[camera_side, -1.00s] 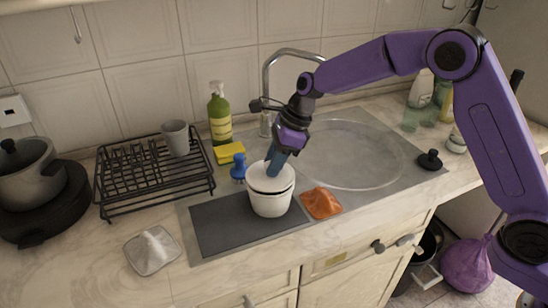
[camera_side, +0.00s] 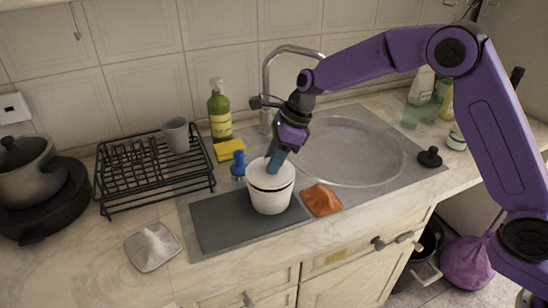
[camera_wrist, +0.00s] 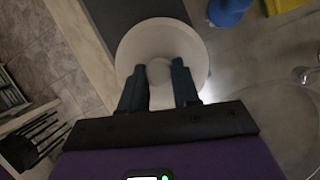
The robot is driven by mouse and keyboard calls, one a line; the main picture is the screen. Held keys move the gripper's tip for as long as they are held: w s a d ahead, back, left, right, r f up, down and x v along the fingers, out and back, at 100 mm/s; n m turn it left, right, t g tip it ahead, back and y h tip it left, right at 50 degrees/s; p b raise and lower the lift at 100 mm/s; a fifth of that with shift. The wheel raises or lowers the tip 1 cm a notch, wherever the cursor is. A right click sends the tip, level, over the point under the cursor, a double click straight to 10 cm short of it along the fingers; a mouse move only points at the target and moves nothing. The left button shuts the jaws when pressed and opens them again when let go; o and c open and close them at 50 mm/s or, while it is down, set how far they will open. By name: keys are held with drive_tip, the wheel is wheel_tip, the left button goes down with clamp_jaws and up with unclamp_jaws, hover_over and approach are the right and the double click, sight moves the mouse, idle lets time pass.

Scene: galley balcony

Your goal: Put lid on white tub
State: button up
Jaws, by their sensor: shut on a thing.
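The white tub (camera_side: 270,201) stands upright on the dark grey mat beside the sink. The white lid (camera_side: 257,174) is on top of the tub's mouth in the side view, with a thin dark line between lid and tub. In the wrist view the round lid (camera_wrist: 133,48) hides the tub beneath it. My gripper (camera_side: 272,163) points down over the lid. Its blue fingers (camera_wrist: 160,84) are shut on the lid's round knob (camera_wrist: 159,71). Whether the lid sits fully flat all round I cannot tell.
An orange cloth (camera_side: 322,200) lies right of the tub. A blue object (camera_side: 238,170) and a yellow sponge (camera_side: 229,150) are behind it. A black dish rack (camera_side: 150,178) with a grey cup (camera_side: 176,134) stands left. The dark mat (camera_side: 220,226) is bare left of the tub.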

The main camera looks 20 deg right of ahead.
drive_tip(key=shift+f, duration=0.65)
drive_tip(key=o, duration=1.1)
